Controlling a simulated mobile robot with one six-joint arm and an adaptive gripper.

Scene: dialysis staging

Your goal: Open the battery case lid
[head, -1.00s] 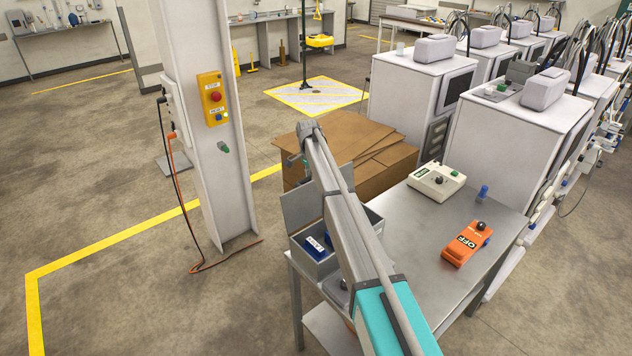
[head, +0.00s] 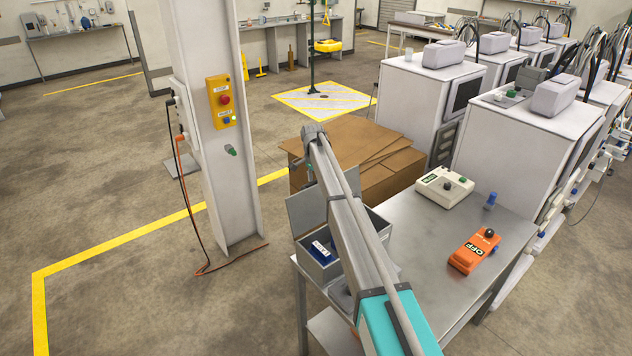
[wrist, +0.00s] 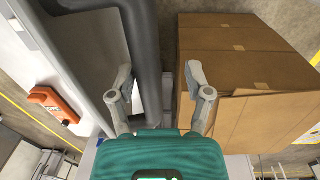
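The grey battery case (head: 318,270) stands at the left end of the metal table, partly behind my arm. Its lid (head: 305,214) appears raised, standing upright at the back left edge. Blue batteries with a white label (head: 321,249) show inside. In the wrist view my gripper (wrist: 158,74) is open, with nothing between its fingertips.
An orange device marked OFF (head: 474,252), a cream control box (head: 444,187) and a blue knob (head: 491,201) are on the table (head: 415,245). Cardboard boxes (head: 382,182) stand behind it, also right in the wrist view (wrist: 240,65). A white column (head: 215,170) stands left.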

